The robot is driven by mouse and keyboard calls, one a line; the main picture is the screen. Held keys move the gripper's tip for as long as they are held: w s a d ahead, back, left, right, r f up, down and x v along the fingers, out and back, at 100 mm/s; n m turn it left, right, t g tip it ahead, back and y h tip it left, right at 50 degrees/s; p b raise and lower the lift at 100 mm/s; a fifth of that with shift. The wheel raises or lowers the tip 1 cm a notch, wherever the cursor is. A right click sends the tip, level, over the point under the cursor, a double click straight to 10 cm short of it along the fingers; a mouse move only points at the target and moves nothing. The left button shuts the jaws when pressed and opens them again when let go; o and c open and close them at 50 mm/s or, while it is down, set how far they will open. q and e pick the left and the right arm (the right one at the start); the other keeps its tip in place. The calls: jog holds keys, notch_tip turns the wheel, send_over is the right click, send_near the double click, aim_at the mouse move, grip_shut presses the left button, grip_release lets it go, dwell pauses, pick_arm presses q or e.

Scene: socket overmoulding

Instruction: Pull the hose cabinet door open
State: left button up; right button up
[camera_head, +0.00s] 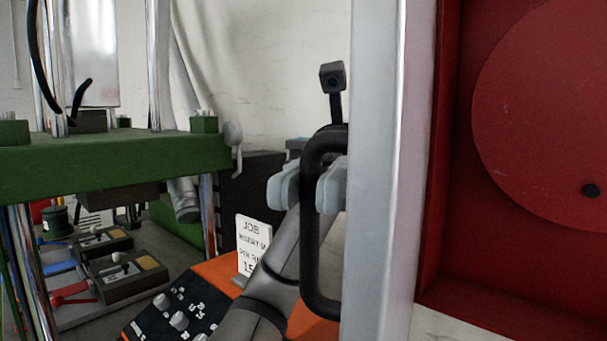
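The hose cabinet door (375,190) is a pale grey upright panel seen nearly edge-on, right of the middle. It stands swung out, with the cabinet's red inside (455,200) showing to its right. A black loop handle (310,250) sticks out from the door's left side. My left gripper (307,187) is at the upper part of this handle, its pale grey fingers on either side of the black bar and apparently closed on it. Part of the fingers is hidden behind the bar. My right gripper is out of view.
A large red disc (545,110) fills the cabinet. At the left stands a green-framed press (110,160) with metal columns. A dark box (250,190) stands behind.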

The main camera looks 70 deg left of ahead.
pick_arm(q)
jog(key=shift+o, duration=0.7)
jog(key=shift+f, duration=0.7)
jog(key=shift+o, duration=0.2)
jog(key=shift+a+r, duration=0.1)
jog(key=shift+a, duration=0.05)
jog(key=p+v, duration=0.1)
jog(key=v, duration=0.7)
jog(key=shift+s+a, duration=0.2)
jog(key=shift+s, duration=0.1)
